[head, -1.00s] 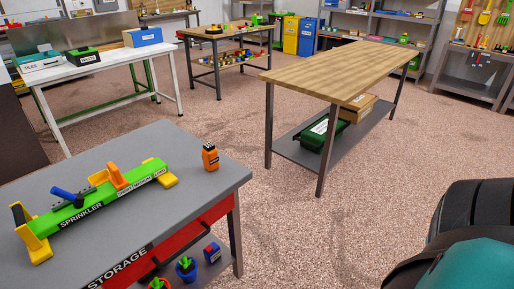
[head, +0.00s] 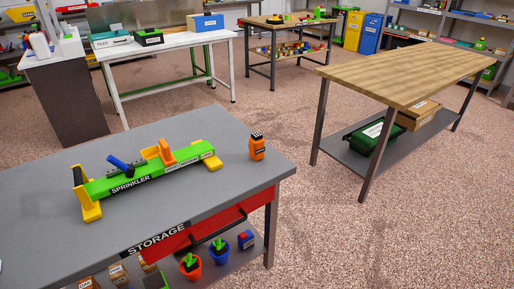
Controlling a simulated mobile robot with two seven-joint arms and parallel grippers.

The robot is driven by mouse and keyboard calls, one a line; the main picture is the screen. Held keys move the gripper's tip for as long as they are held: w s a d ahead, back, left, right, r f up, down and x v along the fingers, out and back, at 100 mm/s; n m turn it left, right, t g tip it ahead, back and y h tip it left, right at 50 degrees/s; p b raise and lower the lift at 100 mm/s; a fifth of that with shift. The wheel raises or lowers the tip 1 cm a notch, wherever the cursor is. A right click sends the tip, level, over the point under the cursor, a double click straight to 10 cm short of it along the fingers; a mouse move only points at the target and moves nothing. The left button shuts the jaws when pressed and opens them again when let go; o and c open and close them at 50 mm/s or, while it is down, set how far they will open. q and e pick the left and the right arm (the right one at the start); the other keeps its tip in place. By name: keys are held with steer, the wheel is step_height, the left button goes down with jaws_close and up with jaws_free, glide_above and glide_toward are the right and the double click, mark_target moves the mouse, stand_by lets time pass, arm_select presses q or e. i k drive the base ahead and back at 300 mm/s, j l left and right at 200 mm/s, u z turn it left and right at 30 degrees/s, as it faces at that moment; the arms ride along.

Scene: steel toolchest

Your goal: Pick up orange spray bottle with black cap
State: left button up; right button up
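The orange spray bottle with the black cap (head: 257,147) stands upright near the far right corner of the grey toolchest top (head: 235,190). It is right of the green sprinkler (head: 140,180), which has yellow feet, a blue part and an orange part. The bottle and the sprinkler are apart. Neither of my grippers shows in the head view now.
A red drawer (head: 225,218) with a dark handle is under the top. A lower shelf holds potted plants (head: 190,262) and small boxes. A wooden table (head: 410,75) stands right, a white table (head: 165,45) behind. Speckled floor lies open between them.

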mark_target(256, 141)
steer(key=i+l+u, duration=0.1)
steer(key=u, duration=1.3)
steer(key=l+u, duration=0.4)
steer(key=k+l+u, duration=0.15)
steer(key=l+u, duration=0.3)
steer(key=k+l+u, duration=0.2)
steer(key=l, duration=0.2)
steer(key=k+l+u, duration=0.1)
steer(key=l+u, duration=0.15)
steer(key=l, duration=0.2)
steer(key=k+l, duration=0.25)
steer(key=l, duration=0.15)
steer(key=k+l+u, duration=0.1)
steer(key=l, duration=0.3)
steer(key=k, duration=0.1)
